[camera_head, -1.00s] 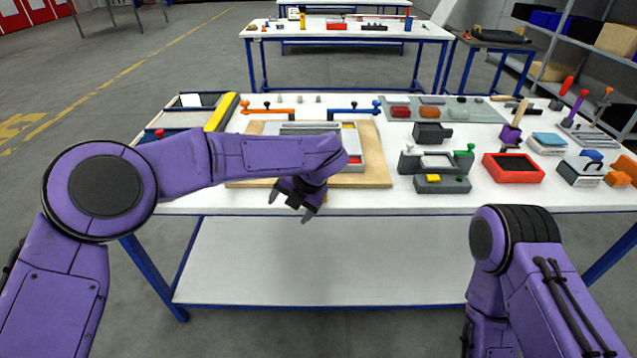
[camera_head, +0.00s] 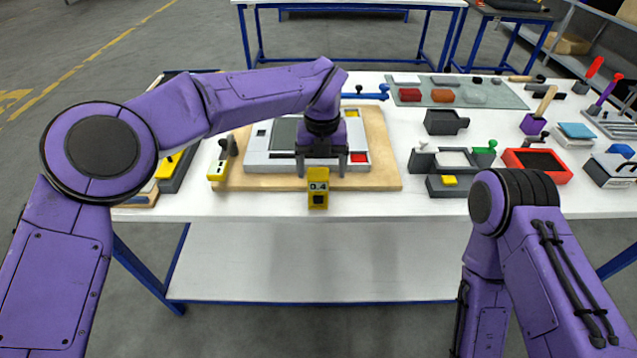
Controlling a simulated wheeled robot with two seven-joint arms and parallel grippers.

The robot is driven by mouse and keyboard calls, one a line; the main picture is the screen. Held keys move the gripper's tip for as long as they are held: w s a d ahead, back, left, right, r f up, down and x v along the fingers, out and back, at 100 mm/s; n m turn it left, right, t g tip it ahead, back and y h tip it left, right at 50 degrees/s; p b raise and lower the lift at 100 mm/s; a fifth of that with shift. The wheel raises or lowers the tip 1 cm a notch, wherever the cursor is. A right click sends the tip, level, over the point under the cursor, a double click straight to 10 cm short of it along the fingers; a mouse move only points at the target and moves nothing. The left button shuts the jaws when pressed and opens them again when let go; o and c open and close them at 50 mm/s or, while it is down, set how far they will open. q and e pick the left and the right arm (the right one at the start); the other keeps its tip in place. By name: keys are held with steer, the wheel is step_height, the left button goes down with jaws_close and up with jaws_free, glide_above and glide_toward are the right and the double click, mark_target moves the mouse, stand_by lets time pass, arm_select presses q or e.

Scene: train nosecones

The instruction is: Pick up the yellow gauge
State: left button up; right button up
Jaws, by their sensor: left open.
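The yellow gauge (camera_head: 318,195) is a small upright block with a display reading 0.4 and a dark square below it. It is at the front edge of the wooden board (camera_head: 385,178), near the table's front edge. My left gripper (camera_head: 321,172) points down with its two dark fingers apart, just above and behind the gauge in the picture.
A grey-white fixture (camera_head: 258,156) with a red patch lies on the board behind the gauge. A yellow-and-black tool (camera_head: 218,170) stands at the board's left. Grey blocks (camera_head: 455,187) and a red tray (camera_head: 537,165) are to the right. The white table front (camera_head: 250,205) is clear.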

mark_target(318, 187)
arm_select(q)
steer(key=f, duration=0.2)
steer(key=f+p, duration=0.1)
steer(key=f, duration=0.1)
steer(key=f+p, duration=0.1)
steer(key=f, duration=0.1)
steer(key=shift+w+a+f, duration=0.15)
steer(key=shift+w+a, duration=0.05)
steer(key=shift+a, duration=0.2)
steer(key=shift+f, duration=0.3)
steer(key=c, duration=1.2)
